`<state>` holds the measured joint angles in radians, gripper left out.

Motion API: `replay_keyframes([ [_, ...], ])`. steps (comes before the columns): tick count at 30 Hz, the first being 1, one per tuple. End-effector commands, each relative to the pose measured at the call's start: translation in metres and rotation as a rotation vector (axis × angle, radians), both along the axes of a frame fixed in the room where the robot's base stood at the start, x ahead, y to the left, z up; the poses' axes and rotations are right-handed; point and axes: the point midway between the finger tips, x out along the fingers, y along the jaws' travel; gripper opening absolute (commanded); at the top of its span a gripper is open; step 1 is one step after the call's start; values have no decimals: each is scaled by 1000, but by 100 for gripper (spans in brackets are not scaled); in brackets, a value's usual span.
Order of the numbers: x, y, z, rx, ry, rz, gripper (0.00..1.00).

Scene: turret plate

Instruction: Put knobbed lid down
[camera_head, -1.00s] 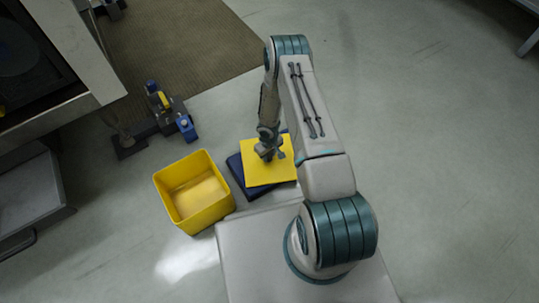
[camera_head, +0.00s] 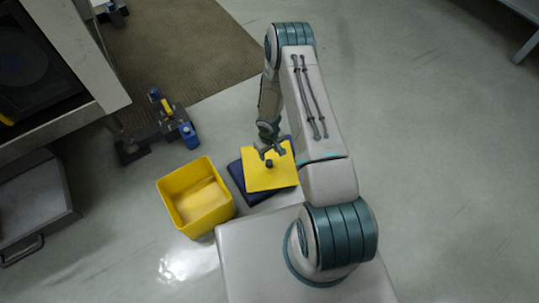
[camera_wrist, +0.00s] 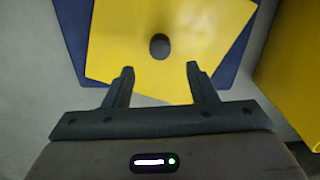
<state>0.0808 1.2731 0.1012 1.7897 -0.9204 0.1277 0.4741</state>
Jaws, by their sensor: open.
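The knobbed lid (camera_head: 262,178) is a flat yellow square with a dark round knob (camera_head: 269,163). It lies on a dark blue square (camera_head: 237,176), turned a little against it. In the wrist view the yellow lid (camera_wrist: 200,35) fills the upper middle, its knob (camera_wrist: 159,46) standing free beyond the fingertips. My gripper (camera_head: 270,149) is just off the knob. In the wrist view my gripper (camera_wrist: 159,72) is open, with nothing between its fingers.
An open yellow bin (camera_head: 184,206) stands left of the lid; its wall (camera_wrist: 290,70) shows at the right of the wrist view. A dark fixture with blue parts (camera_head: 172,130) stands farther back. The floor on the right is clear.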

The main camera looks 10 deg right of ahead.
Motion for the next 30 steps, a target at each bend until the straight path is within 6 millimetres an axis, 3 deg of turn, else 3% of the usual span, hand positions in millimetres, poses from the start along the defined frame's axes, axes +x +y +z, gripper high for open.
replay_keyframes([
  [1,1,0,15,0,-2,1,52],
  [11,3,-2,51,-7,-6,-4,52],
  [14,12,-7,76,-32,-20,-16,52],
  [22,22,-26,193,-124,-64,-87,52],
  [30,-2,-35,304,-172,-87,-177,52],
])
